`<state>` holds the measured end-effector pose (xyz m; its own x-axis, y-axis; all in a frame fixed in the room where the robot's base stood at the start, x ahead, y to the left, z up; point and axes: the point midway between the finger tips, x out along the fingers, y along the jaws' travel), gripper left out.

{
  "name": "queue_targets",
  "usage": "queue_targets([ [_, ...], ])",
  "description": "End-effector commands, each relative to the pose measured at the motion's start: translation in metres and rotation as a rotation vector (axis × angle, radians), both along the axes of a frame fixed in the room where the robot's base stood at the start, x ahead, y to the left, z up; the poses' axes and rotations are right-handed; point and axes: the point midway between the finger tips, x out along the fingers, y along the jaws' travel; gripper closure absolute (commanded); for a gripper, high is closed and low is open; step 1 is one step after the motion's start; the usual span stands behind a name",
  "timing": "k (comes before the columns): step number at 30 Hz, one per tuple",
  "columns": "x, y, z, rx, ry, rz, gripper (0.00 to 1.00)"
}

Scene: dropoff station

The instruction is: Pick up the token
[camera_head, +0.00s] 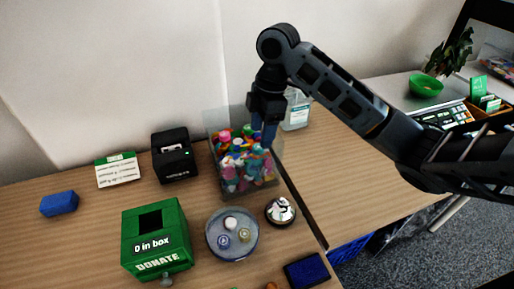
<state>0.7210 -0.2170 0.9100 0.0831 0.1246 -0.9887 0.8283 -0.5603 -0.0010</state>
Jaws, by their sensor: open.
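My gripper (264,132) points down with open jaws over the back right of a clear bin (216,178), and nothing shows held between its fingers. The bin is full of small colourful pieces (239,160), and the gripper hides part of its back right. I cannot tell whether the fingertips touch the pieces. A round grey dish (232,252) in front of the bin holds a few small round pieces, one white (231,223), one bluish (223,241) and one pale yellow (244,235). They look like tokens, but I cannot tell which piece is the task's token.
A green donation box (157,245) stands left of the dish, and a bell (280,212) is on its right. A black printer (173,157), a card holder (117,171) and a blue block (59,203) are further left.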

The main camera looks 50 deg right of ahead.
Motion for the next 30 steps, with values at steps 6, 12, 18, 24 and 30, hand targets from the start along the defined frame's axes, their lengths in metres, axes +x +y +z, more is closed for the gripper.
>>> queue_targets([
  [6,0.004,0.003,-0.031,0.0,0.001,0.0,0.38],
  [12,0.005,0.005,-0.043,-0.001,0.001,0.0,0.38],
  [18,0.005,0.005,-0.043,-0.001,-0.001,0.001,0.4],
  [24,0.005,0.005,-0.042,-0.001,-0.001,0.001,0.59],
  [30,0.005,0.005,-0.042,-0.001,-0.001,0.001,0.78],
])
